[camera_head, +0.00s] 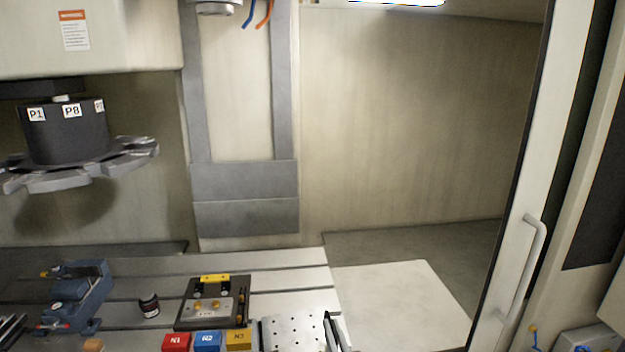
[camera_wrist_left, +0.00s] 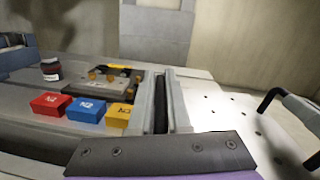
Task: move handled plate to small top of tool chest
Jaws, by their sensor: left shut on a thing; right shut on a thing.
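The handled plate (camera_wrist_left: 228,112) is a light metal plate with rows of small holes and a black handle. In the head view the plate (camera_head: 292,334) is cut off by the bottom edge. In the left wrist view my left gripper (camera_wrist_left: 162,104) is shut at the plate's left side, with a dark bar between its grey fingers. At the plate's right side, a grey finger of my right gripper (camera_wrist_left: 301,107) lies against the black handle; its other finger is hard to make out. The tool chest is not in view.
Left of the plate are a red block (camera_head: 176,342), a blue block (camera_head: 207,340), a yellow block (camera_head: 239,339) and a dark mould base (camera_head: 212,317). A small black jar (camera_head: 149,305) and a blue vise (camera_head: 75,297) stand further left. A door frame with handle (camera_head: 527,265) is at right.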

